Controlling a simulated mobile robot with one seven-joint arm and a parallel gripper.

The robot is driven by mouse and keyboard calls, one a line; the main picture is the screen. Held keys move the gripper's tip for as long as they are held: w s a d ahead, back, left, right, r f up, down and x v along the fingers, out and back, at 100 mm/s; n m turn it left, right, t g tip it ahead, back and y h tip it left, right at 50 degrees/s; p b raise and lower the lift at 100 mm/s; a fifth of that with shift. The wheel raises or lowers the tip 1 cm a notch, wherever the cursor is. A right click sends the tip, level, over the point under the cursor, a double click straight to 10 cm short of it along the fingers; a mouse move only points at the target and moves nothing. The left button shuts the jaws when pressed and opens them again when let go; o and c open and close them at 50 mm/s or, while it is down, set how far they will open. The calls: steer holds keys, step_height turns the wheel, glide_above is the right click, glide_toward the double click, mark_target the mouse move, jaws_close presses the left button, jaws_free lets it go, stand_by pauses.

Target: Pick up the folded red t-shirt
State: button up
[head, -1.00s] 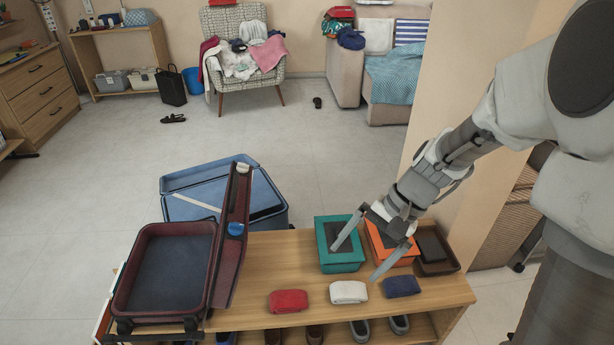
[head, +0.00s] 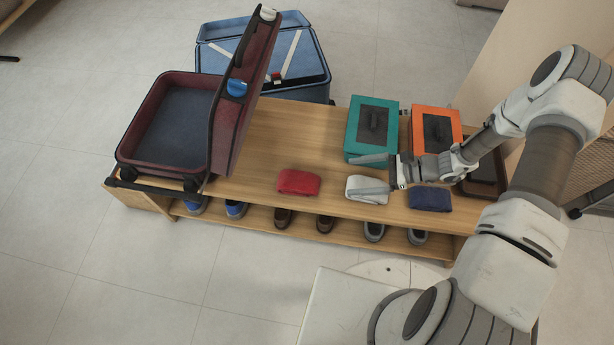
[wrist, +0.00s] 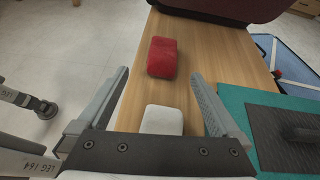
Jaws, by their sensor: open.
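The folded red t-shirt (head: 298,182) lies on the wooden bench top, left of a folded white cloth (head: 367,189). In the wrist view the red t-shirt (wrist: 162,57) lies ahead of the fingers, in line with the space between them. My gripper (head: 362,175) is open and empty, above the bench around the white cloth. In the wrist view its two fingers (wrist: 160,92) stand wide apart, with the white cloth (wrist: 163,120) between and below them. The red t-shirt is in full view.
A folded navy cloth (head: 430,199) lies right of the white one. A teal box (head: 357,110), an orange box (head: 421,112) and a dark tray stand behind. An open maroon suitcase (head: 136,140) is at left. Shoes (head: 374,232) sit on the lower shelf. Bench around the red t-shirt is clear.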

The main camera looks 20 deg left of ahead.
mark_target(307, 180)
step_height(307, 180, down, 2)
steer(key=shift+w+a+f+m, duration=0.1)
steer(key=shift+w+a+m, duration=0.05)
steer(key=shift+m, duration=0.15)
steer(key=b+x, duration=0.3)
steer(key=x, duration=0.8)
steer(key=shift+a+r, duration=0.1)
steer(key=shift+r, duration=0.1)
steer(key=shift+r+b+x, duration=0.15)
steer(key=shift+b+x, duration=0.5)
steer(key=shift+x, duration=0.9)
steer(key=shift+r+b+x, duration=0.1)
steer(key=shift+b+x, duration=0.5)
steer(key=shift+x, duration=0.9)
steer(key=shift+w+a, duration=0.15)
steer(key=c, duration=1.2)
